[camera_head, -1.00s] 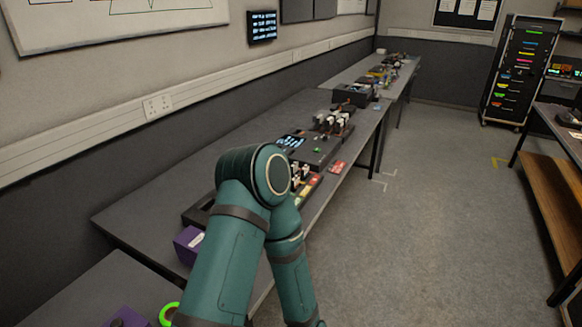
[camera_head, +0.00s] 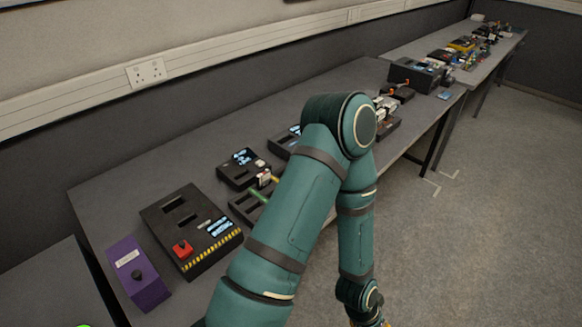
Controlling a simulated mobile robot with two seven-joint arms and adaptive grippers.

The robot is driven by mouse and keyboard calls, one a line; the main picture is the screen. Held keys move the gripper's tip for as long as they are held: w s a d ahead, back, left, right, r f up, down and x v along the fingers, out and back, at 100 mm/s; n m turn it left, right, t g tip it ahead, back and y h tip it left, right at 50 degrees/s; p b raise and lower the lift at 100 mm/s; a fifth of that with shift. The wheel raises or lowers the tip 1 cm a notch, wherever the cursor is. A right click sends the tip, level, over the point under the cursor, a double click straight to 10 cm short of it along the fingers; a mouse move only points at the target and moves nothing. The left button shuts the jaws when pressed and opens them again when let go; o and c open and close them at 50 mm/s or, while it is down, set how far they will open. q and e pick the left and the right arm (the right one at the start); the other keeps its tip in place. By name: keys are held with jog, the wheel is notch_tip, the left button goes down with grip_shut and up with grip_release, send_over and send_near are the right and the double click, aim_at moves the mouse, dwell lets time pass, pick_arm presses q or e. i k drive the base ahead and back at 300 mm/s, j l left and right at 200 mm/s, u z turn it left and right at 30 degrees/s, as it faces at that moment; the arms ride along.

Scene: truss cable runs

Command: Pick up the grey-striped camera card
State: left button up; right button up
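I cannot pick out a grey-striped camera card for sure. A small white-and-red piece (camera_head: 264,177) stands at a black slotted holder (camera_head: 243,207) on the near table, with small green and yellow pieces beside it. Several whitish pieces (camera_head: 386,104) stand farther back, partly behind my arm. All are too small to show stripes. One of my teal arms rises from the bottom of the picture, bends over the table, and its forearm hangs down past the front edge. Its gripper is cut off below the picture. My other gripper is not in view either.
A purple box with a dark knob (camera_head: 138,274) and a black panel with a red button (camera_head: 188,232) stand at the table's left end. Black devices with small screens (camera_head: 243,168) lie behind. A second table (camera_head: 490,62) continues at the back right. Clear floor (camera_head: 470,220) lies right.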

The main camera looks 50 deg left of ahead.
aim_at(263, 179)
jog(key=i+l+u, duration=0.1)
jog(key=i+u, duration=0.2)
jog(key=i, duration=0.2)
jog(key=i+l+u, duration=0.3)
jog(key=i, duration=0.25)
jog(key=j, duration=0.1)
